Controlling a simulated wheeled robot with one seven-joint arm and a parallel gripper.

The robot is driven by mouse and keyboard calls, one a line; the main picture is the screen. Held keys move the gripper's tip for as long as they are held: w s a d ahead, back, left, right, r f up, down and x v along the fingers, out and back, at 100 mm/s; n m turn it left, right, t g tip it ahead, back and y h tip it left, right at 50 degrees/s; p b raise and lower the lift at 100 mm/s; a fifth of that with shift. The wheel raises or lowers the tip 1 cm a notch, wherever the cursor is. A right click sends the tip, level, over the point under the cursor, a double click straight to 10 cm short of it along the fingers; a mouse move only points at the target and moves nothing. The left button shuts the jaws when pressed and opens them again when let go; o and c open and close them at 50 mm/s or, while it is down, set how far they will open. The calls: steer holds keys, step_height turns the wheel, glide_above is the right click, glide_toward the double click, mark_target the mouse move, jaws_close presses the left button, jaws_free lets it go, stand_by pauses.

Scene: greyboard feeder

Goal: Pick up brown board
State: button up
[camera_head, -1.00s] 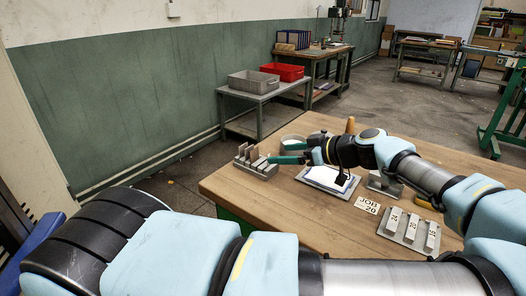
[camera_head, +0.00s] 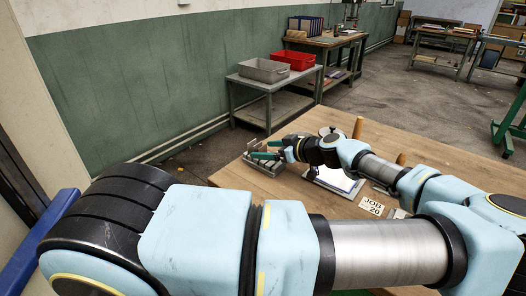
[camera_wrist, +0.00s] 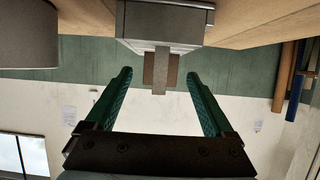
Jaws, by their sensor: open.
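My gripper (camera_head: 260,150) has green fingers and is open, at the feeder on the table's far left corner. In the wrist view the open gripper (camera_wrist: 159,75) has a narrow grey strip (camera_wrist: 160,84) between its fingertips in the picture, with no contact visible. A brown board (camera_wrist: 149,68) shows on both sides of this strip and seems to stand behind it; its middle is hidden. Both project from the grey feeder block (camera_wrist: 160,26). In the head view the feeder (camera_head: 262,167) is partly covered by my gripper, and I cannot pick out the brown board there.
The wooden table (camera_head: 400,140) holds a white sheet on a tray (camera_head: 336,181), a JOB 20 card (camera_head: 373,206) and an upright wooden peg (camera_head: 358,127). A round grey container (camera_wrist: 28,35) is close by in the wrist view. A side bench carries grey (camera_head: 265,70) and red bins (camera_head: 294,60).

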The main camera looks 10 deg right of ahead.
jaws_close()
stand_by(0.8)
